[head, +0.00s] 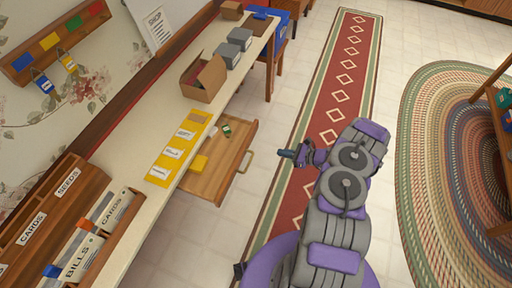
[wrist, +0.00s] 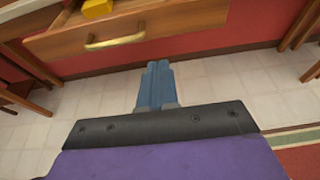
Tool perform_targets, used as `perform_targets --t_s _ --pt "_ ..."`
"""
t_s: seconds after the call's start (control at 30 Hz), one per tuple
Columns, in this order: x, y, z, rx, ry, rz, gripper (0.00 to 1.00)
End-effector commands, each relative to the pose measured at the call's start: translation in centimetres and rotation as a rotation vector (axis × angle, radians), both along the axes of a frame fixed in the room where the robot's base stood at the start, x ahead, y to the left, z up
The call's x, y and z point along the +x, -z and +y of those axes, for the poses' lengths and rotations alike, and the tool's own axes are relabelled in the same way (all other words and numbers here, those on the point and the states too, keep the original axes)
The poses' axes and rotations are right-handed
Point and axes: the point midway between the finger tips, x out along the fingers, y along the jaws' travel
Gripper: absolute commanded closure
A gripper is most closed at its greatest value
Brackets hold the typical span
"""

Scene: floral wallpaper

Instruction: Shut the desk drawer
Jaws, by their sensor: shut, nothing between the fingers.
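The wooden desk drawer (head: 219,163) is pulled out from under the long desk (head: 227,83) in the head view. Its front, with a curved brass handle (head: 243,162), faces right toward my arm. A yellow block and a small green item lie inside it. In the wrist view the drawer front (wrist: 150,30) and handle (wrist: 115,41) are at the top. My gripper (head: 287,153) is to the right of the drawer, apart from it. In the wrist view its blue fingers (wrist: 157,80) are together and empty, below the drawer front.
An open cardboard box (head: 204,78) and grey boxes (head: 240,38) stand on the desk. Labelled wooden organizers (head: 60,215) are at its near end. A blue chair (head: 282,28) is at the far end. The red runner (head: 335,85) and tiled floor beside the drawer are clear.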

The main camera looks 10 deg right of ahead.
Motion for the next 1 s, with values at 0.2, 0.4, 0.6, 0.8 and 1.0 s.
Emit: perform_targets --t_s 0.2,0.4,0.6,0.8,1.0 --pt "1.7 1.0 2.4 0.002 -0.006 0.001 1.0" --pt "3.9 2.3 5.3 0.003 -0.006 0.0 1.0" --pt "5.9 3.0 8.1 0.003 -0.005 -0.001 1.0" --pt "7.3 2.9 10.0 0.003 -0.004 -0.002 1.0" --pt "7.7 2.8 10.5 0.004 -0.003 -0.002 1.0"
